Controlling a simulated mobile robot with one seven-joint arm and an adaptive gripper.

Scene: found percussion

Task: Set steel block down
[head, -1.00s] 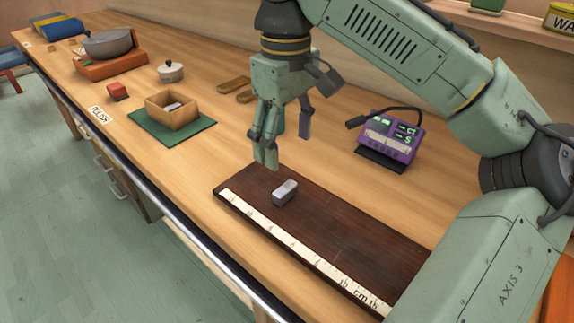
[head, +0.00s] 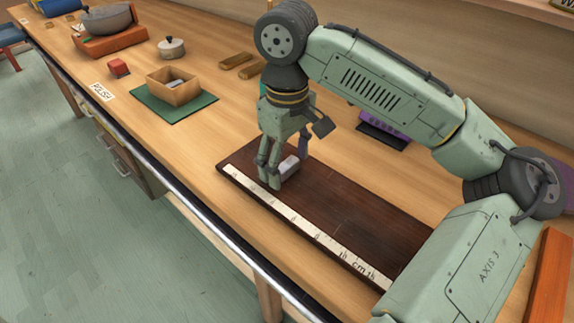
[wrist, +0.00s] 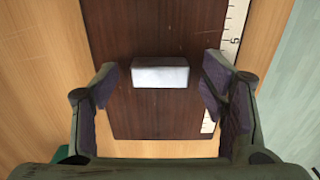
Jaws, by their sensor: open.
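The steel block (head: 288,166) is a small grey-silver bar on the dark wooden board (head: 335,205), near the board's far left end. My gripper (head: 287,177) is low over the board, with its fingers on either side of the block. In the wrist view the block (wrist: 160,74) lies between the two purple-padded fingers of my gripper (wrist: 160,90). There is a gap between the block and each finger. The gripper is open and holds nothing. In the head view a finger partly hides the block.
A white ruler strip (head: 300,228) runs along the board's front edge. A wooden box (head: 173,88) sits on a green mat (head: 203,104) to the left. A purple device (head: 383,133) stands behind my arm, mostly hidden. The bench between mat and board is clear.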

